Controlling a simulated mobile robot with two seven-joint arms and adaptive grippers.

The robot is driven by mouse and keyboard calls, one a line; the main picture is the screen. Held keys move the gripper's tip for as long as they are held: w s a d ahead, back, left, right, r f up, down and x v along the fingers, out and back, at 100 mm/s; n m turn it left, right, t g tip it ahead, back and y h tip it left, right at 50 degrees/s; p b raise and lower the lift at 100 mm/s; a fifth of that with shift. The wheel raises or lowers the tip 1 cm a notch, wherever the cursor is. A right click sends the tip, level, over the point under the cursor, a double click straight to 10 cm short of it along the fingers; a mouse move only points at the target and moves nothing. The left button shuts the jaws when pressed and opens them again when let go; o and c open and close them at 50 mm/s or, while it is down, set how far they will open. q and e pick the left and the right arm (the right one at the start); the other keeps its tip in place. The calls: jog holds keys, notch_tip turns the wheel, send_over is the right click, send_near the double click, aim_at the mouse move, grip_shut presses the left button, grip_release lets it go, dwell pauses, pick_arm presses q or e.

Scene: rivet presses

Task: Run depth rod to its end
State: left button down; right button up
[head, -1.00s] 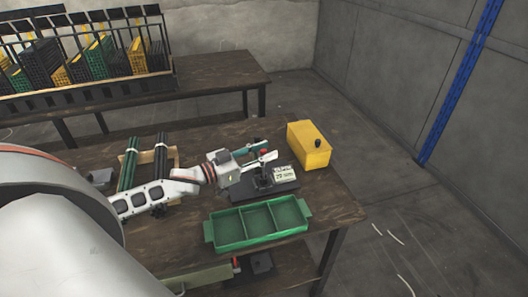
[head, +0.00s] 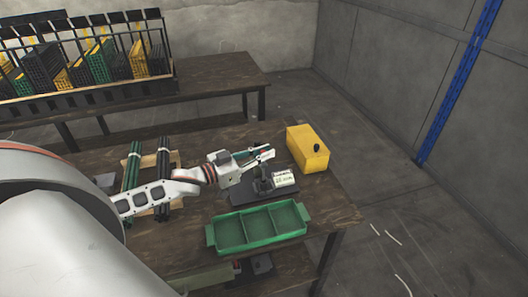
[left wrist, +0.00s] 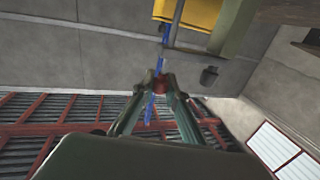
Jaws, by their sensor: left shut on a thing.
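The rivet press (head: 263,187) stands on the wooden work table, with a dark base and a pale readout plate (head: 284,178) whose text I cannot make out. My left gripper (head: 268,153) is over the top of the press. In the left wrist view its two fingers close on a small red knob (left wrist: 160,86). In the head view the fingers hide most of the knob and the press top. I cannot tell the rod's position. My right gripper is in neither view.
A green divided tray (head: 257,228) lies in front. Dark green and black rods (head: 132,166) rest on a wooden rack at left. A back table holds several crates.

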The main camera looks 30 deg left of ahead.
pick_arm(q)
jog(key=shift+w+r, duration=0.1)
jog(key=shift+r, duration=0.35)
jog(key=c, duration=2)
grip_release()
jog(key=shift+f, duration=0.15)
jog(key=shift+s+a, duration=0.1)
jog(key=shift+s, duration=0.15)
jog(key=v, duration=1.1)
jog(key=shift+s+a, duration=0.15)
jog(key=shift+s, duration=0.1)
